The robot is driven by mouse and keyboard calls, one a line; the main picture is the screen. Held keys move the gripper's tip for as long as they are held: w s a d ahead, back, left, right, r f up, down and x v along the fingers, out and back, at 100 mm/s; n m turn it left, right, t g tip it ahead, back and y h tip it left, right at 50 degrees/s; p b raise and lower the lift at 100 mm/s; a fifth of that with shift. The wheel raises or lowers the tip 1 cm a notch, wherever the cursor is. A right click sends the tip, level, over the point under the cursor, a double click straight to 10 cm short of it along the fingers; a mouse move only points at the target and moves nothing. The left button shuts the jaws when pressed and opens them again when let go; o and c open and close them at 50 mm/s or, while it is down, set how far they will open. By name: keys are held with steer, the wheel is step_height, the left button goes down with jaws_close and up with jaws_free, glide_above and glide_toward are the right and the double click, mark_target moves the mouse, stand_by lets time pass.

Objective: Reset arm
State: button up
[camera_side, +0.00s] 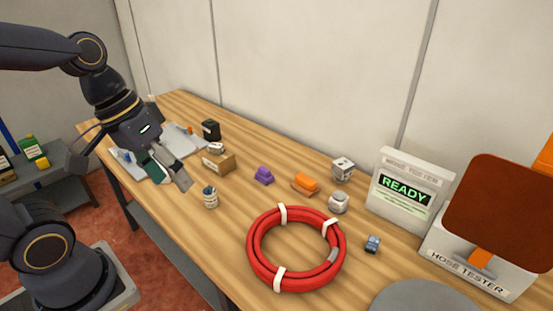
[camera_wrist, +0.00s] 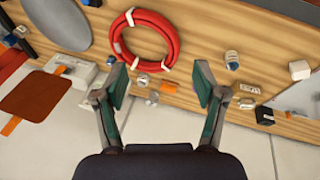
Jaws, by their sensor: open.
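My gripper (camera_side: 171,176) is at the left of the side view, above the left part of the wooden table, tilted downward. Its fingers are apart with nothing visible between them. In the wrist view the two green-padded fingers of my gripper (camera_wrist: 161,80) are spread wide and empty. Whether the fingers touch anything on the table I cannot tell.
A red hose coil (camera_side: 254,252) lies mid-table. A "READY" screen unit (camera_side: 404,190) and hose tester (camera_side: 470,268) stand at the right. Purple (camera_side: 264,176) and orange (camera_side: 306,182) blocks lie near the wall. A pale tray (camera_side: 185,137) lies at the far left end.

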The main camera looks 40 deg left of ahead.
steer(key=a+r+m+t+y, duration=0.2)
steer(key=a+r, duration=0.1)
steer(key=shift+a+t, duration=0.1)
steer(key=shift+t, duration=0.2)
